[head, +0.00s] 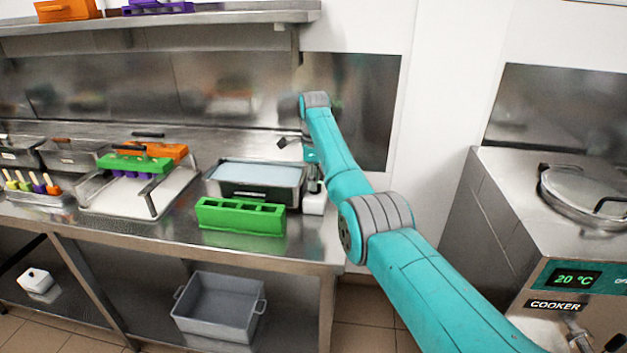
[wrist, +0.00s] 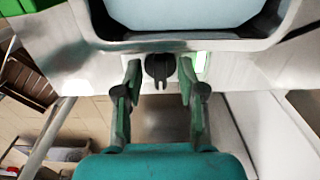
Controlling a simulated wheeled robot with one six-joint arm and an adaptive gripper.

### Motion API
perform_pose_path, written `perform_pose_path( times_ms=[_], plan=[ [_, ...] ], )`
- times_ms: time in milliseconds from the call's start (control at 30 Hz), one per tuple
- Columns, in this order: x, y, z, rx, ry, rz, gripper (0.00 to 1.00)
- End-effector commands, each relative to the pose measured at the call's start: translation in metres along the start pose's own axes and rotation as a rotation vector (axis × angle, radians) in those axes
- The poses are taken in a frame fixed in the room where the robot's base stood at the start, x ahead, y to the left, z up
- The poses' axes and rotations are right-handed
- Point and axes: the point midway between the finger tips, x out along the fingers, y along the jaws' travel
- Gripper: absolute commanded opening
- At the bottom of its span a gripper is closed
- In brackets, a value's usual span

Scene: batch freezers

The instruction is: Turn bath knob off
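The bath (head: 255,186) is a steel basin of pale blue liquid on the steel counter. Its rim and front wall (wrist: 215,45) fill the top of the wrist view. The bath knob (wrist: 159,69) is small and dark, on the bath's wall, beside a lit green display (wrist: 202,63). My gripper (wrist: 160,82) is open, with one finger on each side of the knob and visible gaps. I cannot tell how deep the fingertips reach around it. In the head view my gripper (head: 312,178) is at the bath's right end, where the knob cannot be made out.
A green mold (head: 241,216) stands in front of the bath. A tray (head: 130,200) with a rack and green and orange molds is to the left. A cooker (head: 545,250) stands at the right, across a floor gap. A grey bin (head: 218,308) is on the lower shelf.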

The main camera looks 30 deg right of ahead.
Motion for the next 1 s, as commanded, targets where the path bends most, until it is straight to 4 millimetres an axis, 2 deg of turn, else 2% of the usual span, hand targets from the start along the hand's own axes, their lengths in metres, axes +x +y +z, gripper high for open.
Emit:
perform_pose_path(
  times_ms=[267, 333, 433, 467, 767, 1000],
  plan=[
    [0.0019, 0.0, 0.0, 0.0, 0.0, 0.0, 0.4],
    [0.0018, 0.0, 0.0, 0.0, 0.0, 0.0, 0.27],
    [0.0017, 0.0, 0.0, 0.0, 0.0, 0.0, 0.02],
    [0.0017, 0.0, 0.0, 0.0, 0.0, 0.0, 0.0],
    [0.0017, 0.0001, 0.0, -0.011, 0.0, 0.0, 0.0],
    [0.0017, 0.0003, 0.0, -0.099, 0.0, 0.0, 0.0]
  ],
)
